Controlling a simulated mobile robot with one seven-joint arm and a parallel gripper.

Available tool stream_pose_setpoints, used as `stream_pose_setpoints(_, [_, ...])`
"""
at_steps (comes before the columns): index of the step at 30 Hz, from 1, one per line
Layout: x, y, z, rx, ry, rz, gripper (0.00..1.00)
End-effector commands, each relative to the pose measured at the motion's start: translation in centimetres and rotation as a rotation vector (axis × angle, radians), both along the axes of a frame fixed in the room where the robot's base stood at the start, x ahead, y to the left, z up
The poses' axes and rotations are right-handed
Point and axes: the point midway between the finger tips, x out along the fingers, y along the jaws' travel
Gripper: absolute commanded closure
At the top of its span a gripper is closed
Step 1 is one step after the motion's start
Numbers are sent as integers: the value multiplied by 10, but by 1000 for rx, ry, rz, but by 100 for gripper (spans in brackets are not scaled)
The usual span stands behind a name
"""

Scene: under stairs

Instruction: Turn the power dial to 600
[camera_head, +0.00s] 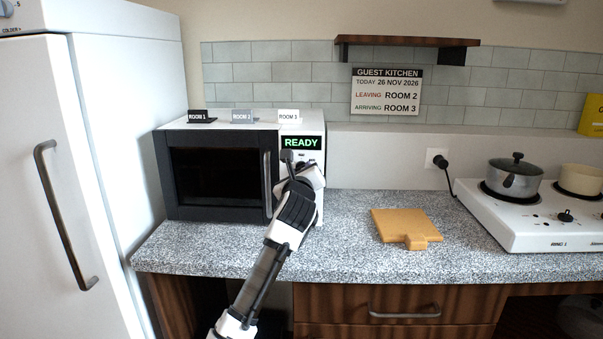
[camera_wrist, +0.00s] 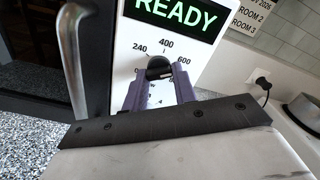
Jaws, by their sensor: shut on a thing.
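The microwave (camera_head: 160,180) stands on the counter, its door closed and its panel display (camera_head: 301,142) showing READY. In the wrist view the black power dial (camera_wrist: 159,66) sits on the white panel below the display, with printed marks 240 at its left, 400 above and 600 at its right. A pale mark shows low on the dial's right side; exactly which number it points at I cannot tell. My gripper (camera_wrist: 160,77) is shut on the dial, one purple finger on each side. In the head view my gripper (camera_head: 303,172) hides the dial.
Room cards (camera_head: 243,117) stand on the microwave. A cutting board (camera_head: 405,224) and a hob (camera_head: 520,220) with pots lie to the right. A white fridge (camera_head: 110,150) stands left.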

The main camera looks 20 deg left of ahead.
Motion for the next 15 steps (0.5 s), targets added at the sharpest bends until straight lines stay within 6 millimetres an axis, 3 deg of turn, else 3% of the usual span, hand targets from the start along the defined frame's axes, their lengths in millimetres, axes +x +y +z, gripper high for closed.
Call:
stream_pose_setpoints(5, [0,0,-2,-3,2,-1,96])
stream_pose_setpoints(6, [0,0,-2,-3,2,-1,70])
stream_pose_setpoints(11, [0,0,-1,-3,2,0,51])
stream_pose_setpoints(15, [0,0,-1,-2,0,0,51])
